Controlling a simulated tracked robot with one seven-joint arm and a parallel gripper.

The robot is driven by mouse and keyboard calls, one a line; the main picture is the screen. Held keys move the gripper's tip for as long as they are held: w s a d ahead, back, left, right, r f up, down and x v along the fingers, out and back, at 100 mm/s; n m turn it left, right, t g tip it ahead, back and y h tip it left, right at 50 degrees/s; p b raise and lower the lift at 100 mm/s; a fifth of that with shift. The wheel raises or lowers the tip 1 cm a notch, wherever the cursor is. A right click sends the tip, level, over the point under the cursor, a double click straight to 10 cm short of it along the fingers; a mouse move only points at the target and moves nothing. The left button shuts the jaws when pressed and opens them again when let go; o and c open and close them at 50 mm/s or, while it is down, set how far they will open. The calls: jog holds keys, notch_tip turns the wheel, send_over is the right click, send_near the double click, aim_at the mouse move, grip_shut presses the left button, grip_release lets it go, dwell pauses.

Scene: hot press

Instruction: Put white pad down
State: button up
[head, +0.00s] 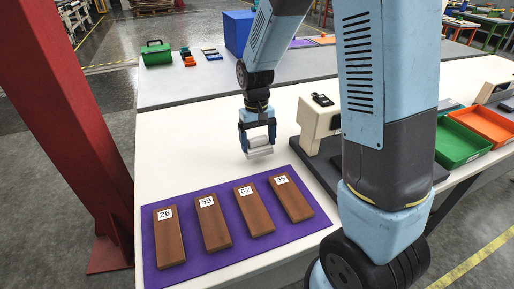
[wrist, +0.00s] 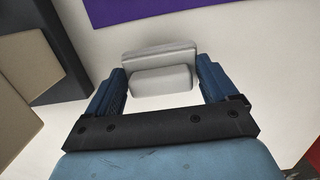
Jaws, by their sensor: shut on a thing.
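My gripper (head: 258,137) is shut on the white pad (head: 259,147), a pale block with a wider plate. In the head view the gripper points down over the white table, behind the purple mat and left of the press. In the wrist view the pad (wrist: 160,80) sits between the two blue fingers (wrist: 159,87), with its wider plate on the side away from the gripper. I cannot tell whether the pad touches the table.
Several brown blocks numbered 26, 59, 62 and 95 lie on the purple mat (head: 150,238). A beige press (head: 316,120) stands right of the gripper. Green (head: 455,142) and orange (head: 485,122) trays lie further right. White table (head: 190,130) is clear left of the gripper.

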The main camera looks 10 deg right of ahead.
aim_at(258, 145)
jog(key=shift+w+f, duration=0.15)
jog(key=shift+f, duration=1.5)
jog(key=o, duration=0.8)
jog(key=shift+f, duration=0.1)
jog(key=r, duration=0.8)
jog(key=w+r, duration=0.1)
jog(key=r, duration=0.4)
jog(key=shift+s+d+r+m+t, duration=0.35)
jog(key=shift+s+d+r+t, duration=0.8)
jog(key=shift+s+d+r, duration=1.65)
jog(key=shift+s+d+r+m+t, duration=0.4)
jog(key=shift+s+d+r+t, duration=1.15)
jog(key=shift+s, duration=2.55)
jog(key=shift+s+d+r+m+t, duration=0.35)
jog(key=shift+s+d+r+t, duration=0.8)
jog(key=shift+s+r, duration=1.95)
